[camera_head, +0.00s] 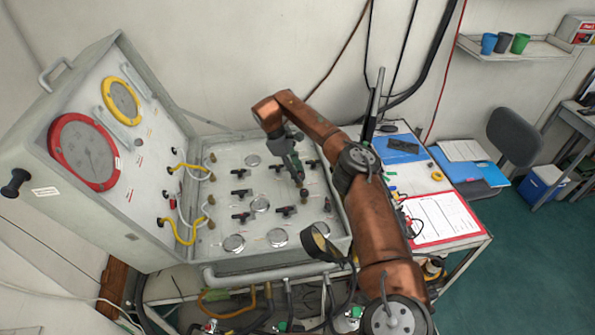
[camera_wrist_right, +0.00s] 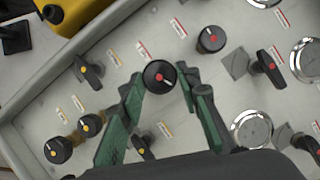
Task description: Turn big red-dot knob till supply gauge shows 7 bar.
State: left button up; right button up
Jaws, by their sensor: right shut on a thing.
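The black round knob with a red dot (camera_wrist_right: 160,77) stands on the panel between my right gripper's fingertips in the right wrist view. A white pointer line runs from its dot. My right gripper (camera_wrist_right: 162,82) is shut on this knob; in the head view the gripper (camera_head: 299,176) reaches down onto the right part of the panel (camera_head: 228,165). A red-rimmed gauge (camera_head: 84,152) and a yellow-rimmed gauge (camera_head: 121,101) sit in the raised lid. Their readings are too small to tell, and I cannot tell which gauge is the supply one. My left gripper is not in view.
Another red-dot knob (camera_wrist_right: 211,39) and a red-dot lever valve (camera_wrist_right: 266,66) are close by. Yellow-dot knobs (camera_wrist_right: 59,149) stand at lower left. Yellow hoses (camera_head: 187,236) run along the lid.

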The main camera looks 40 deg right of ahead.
dwell(0.5)
jog(key=o, duration=1.2)
jog(key=shift+c, duration=0.2)
jog(key=v, duration=1.2)
jog(key=shift+d, duration=0.15)
